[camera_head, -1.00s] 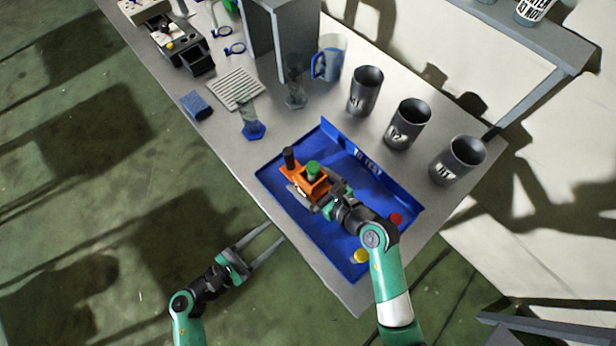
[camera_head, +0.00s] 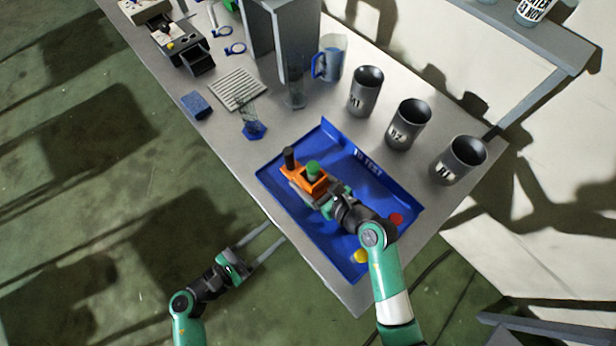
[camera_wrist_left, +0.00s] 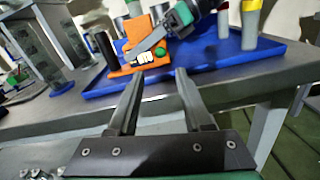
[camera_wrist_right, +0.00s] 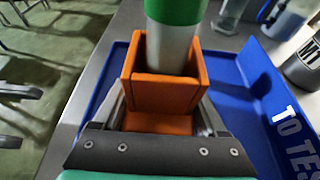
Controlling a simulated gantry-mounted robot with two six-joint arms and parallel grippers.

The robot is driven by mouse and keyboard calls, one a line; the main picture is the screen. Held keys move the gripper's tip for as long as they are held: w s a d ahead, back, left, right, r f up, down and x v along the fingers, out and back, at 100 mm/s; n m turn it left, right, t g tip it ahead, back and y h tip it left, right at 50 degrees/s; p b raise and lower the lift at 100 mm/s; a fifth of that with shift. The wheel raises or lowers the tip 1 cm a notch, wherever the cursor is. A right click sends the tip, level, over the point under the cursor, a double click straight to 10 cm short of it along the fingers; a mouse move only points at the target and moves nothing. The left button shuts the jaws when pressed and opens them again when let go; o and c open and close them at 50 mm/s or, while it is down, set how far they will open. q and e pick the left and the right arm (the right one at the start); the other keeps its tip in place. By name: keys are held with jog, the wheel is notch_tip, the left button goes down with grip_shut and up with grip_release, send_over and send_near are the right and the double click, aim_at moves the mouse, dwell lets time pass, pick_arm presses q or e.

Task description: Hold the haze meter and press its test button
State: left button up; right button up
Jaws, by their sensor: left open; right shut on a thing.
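The haze meter (camera_head: 296,172) is an orange device at the blue tray, with a dark upright cylinder at one end. A vial with a green cap (camera_head: 313,168) stands in its square socket, clear in the right wrist view (camera_wrist_right: 174,40). My right gripper (camera_wrist_right: 162,112) is shut on the meter's orange body. In the left wrist view the meter (camera_wrist_left: 128,48) shows a small white panel and a green round part (camera_wrist_left: 160,51); I cannot tell whether this is the test button. My left gripper (camera_head: 276,234) is open and empty, off the table's front edge, with its fingers toward the meter.
The blue tray (camera_head: 385,185), marked "TO TEST", also holds vials with red (camera_head: 396,218) and yellow (camera_head: 361,256) caps. Three dark cups (camera_head: 408,124) stand behind it.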

grip_shut()
pick_arm(q)
jog(key=shift+s+d, duration=0.15)
jog(key=shift+s, duration=0.05)
jog(key=c, duration=0.3)
jog(key=shift+s+d+r+g+h, duration=0.15)
jog(key=shift+s+d+g+h, duration=0.2)
jog(key=shift+s+g+h, duration=0.3)
jog(key=shift+c, duration=1.2)
jog(key=shift+s+a+n, duration=0.3)
jog(key=shift+s+a, duration=0.35)
jog(key=shift+s, duration=0.1)
jog(key=shift+c, duration=1.2)
jog(key=a+n+t+y, duration=0.1)
jog(key=a, duration=0.2)
jog(key=shift+s+a, duration=0.15)
jog(key=shift+s, duration=0.05)
grip_shut()
jog(key=shift+a, duration=0.2)
jog(key=shift+w, duration=0.1)
